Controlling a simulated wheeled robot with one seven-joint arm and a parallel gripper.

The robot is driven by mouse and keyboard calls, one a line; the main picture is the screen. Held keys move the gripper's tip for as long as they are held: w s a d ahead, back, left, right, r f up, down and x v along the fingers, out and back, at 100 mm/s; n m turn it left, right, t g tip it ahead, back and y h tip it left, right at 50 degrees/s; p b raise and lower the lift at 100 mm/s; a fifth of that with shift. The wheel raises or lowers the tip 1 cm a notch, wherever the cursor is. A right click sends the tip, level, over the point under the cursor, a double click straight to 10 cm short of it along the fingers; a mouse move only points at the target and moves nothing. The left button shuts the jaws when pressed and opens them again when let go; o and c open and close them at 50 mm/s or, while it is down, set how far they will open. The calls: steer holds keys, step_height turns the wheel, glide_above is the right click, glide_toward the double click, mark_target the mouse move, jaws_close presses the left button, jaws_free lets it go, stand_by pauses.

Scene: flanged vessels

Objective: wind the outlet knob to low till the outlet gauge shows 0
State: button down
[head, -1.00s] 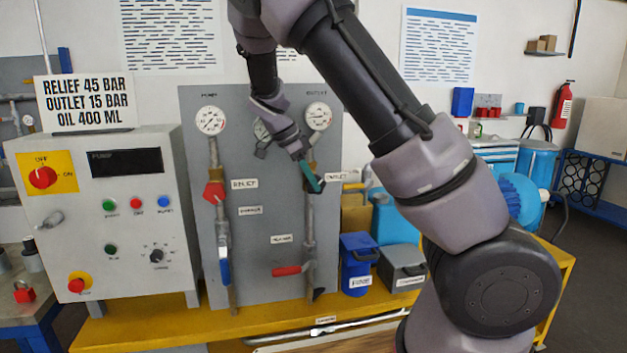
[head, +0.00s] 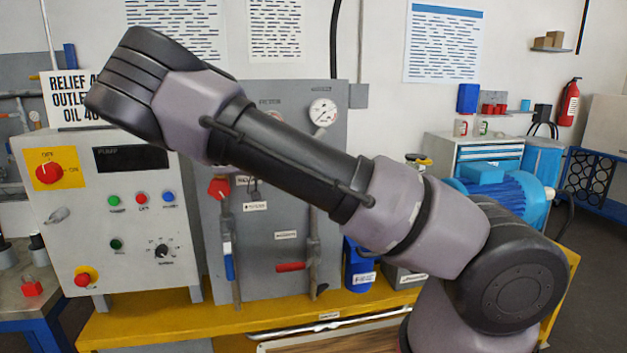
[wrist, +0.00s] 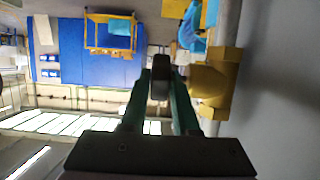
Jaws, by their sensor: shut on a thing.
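The outlet gauge (head: 323,112) is a white round dial at the top right of the grey panel in the head view. Its needle is too small to read surely. My arm hides the outlet knob and my gripper in the head view.
The grey panel (head: 285,265) also carries a red relief knob (head: 219,188), a blue lever (head: 229,262) and a red lever (head: 291,267). The pump control box (head: 125,255) stands at left. A blue bin (head: 358,272) stands right of the panel on the yellow bench.

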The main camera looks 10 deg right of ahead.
stand_by(0.6)
steer(key=c, duration=0.9)
jaws_free()
steer(key=shift+c, duration=0.2)
step_height(320, 180, up, 10)
steer(key=shift+f, duration=0.1)
